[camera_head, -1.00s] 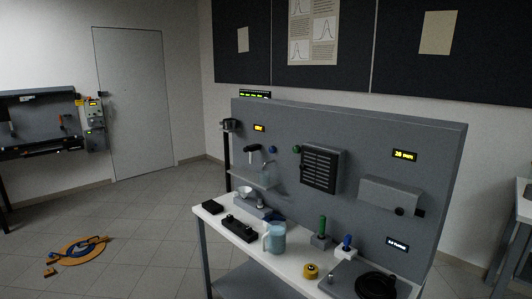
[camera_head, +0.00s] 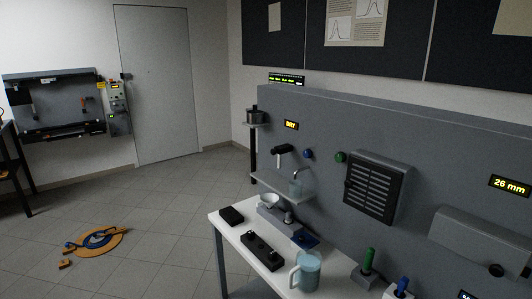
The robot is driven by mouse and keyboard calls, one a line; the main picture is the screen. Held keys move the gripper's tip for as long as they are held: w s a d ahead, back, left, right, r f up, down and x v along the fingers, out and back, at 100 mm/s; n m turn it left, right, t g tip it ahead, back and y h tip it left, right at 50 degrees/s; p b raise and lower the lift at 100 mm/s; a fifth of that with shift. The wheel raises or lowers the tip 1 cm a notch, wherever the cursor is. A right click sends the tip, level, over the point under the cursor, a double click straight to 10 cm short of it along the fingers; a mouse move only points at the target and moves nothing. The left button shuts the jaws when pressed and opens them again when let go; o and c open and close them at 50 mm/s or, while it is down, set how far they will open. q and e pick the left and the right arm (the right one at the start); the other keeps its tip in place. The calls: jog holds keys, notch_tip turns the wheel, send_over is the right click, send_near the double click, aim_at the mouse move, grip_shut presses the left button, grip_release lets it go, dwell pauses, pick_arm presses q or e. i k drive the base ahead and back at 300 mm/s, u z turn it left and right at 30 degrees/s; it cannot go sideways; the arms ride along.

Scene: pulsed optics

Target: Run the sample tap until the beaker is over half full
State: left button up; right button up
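A dark tap-like fitting with a pale spout (camera_head: 281,152) sticks out of the grey panel, with a blue knob (camera_head: 308,154) and a green knob (camera_head: 340,157) to its right. A small clear vessel (camera_head: 296,187), which looks like the beaker, stands on a narrow shelf (camera_head: 270,184) below and slightly right of the fitting. Its fill level is too small to tell. A lit sign (camera_head: 291,125) above seems to read DRY. A light-blue jug with a handle (camera_head: 306,272) stands on the white bench. Neither gripper is in view.
The white bench (camera_head: 240,235) carries a black box (camera_head: 231,215), a white bowl on a grey base (camera_head: 267,202) and a black block (camera_head: 262,251). A vented box (camera_head: 375,188) juts from the panel.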

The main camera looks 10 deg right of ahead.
aim_at(307, 154)
jog(key=u, duration=0.85)
jog(key=i, duration=1.65)
jog(key=z, duration=2.45)
